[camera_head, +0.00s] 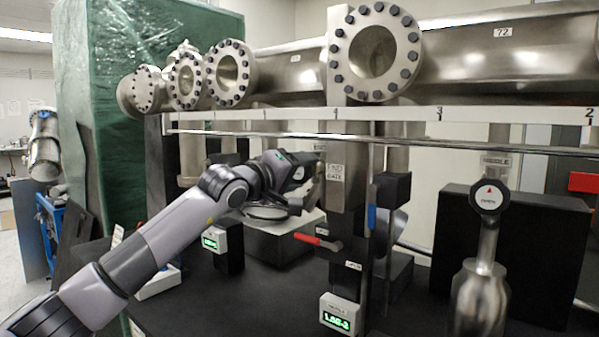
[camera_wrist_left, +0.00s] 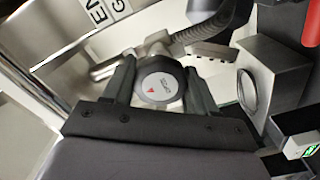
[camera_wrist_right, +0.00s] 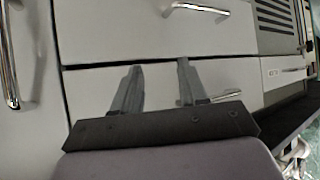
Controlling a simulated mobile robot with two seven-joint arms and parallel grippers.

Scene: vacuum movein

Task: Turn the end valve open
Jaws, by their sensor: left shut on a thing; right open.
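The end valve's round dark knob (camera_wrist_left: 158,88) with a pale face and a red triangle shows in the left wrist view, in front of a panel whose label is partly cut off. My left gripper (camera_wrist_left: 156,78) has one finger on each side of this knob and is shut on it. In the head view my left arm reaches to the "END GATE" post (camera_head: 336,175), and its gripper hides the knob there. My right gripper (camera_wrist_right: 157,80) shows only in the right wrist view. It is open and empty, facing a pale cabinet.
Another knob (camera_head: 489,197) with a red triangle stands at the right on a metal neck. A red-handled lever (camera_head: 308,239) and a lit display box (camera_head: 338,315) sit below the post. A large flanged steel pipe (camera_head: 480,50) runs above. Drawers (camera_wrist_right: 160,35) with metal handles face my right gripper.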

